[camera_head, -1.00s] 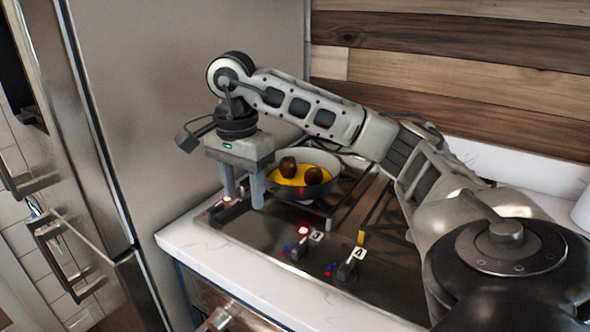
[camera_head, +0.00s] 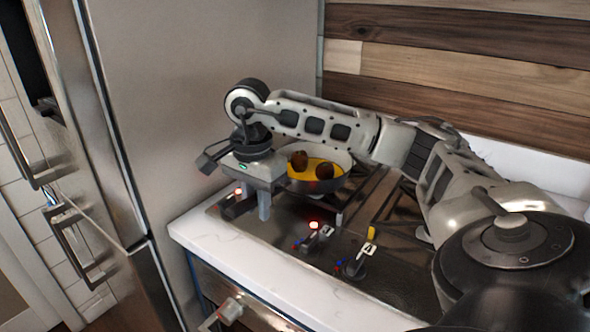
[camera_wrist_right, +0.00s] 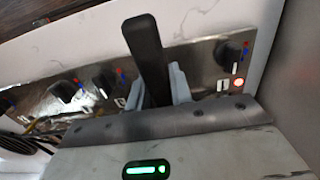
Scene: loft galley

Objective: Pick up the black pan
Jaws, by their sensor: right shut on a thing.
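The black pan (camera_head: 340,178) stands on the stovetop at the back, partly hidden by my right arm and gripper. It holds something yellow and two dark brown round pieces (camera_head: 299,160). My right gripper (camera_head: 252,208) points down at the pan's left front, near the knobs. In the right wrist view, the pan's black handle (camera_wrist_right: 146,45) runs between the two grey fingers (camera_wrist_right: 159,88), and they are shut on it. In the head view the gripper hides the handle. The pan looks level, and I cannot tell any gap under it. My left gripper is not in view.
The stovetop (camera_head: 290,236) has several knobs (camera_head: 313,237) along its front, with red lights. A tall steel fridge (camera_head: 160,100) stands close on the left. A wood-plank wall (camera_head: 450,75) is behind. The white counter edge (camera_head: 260,265) runs along the front.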

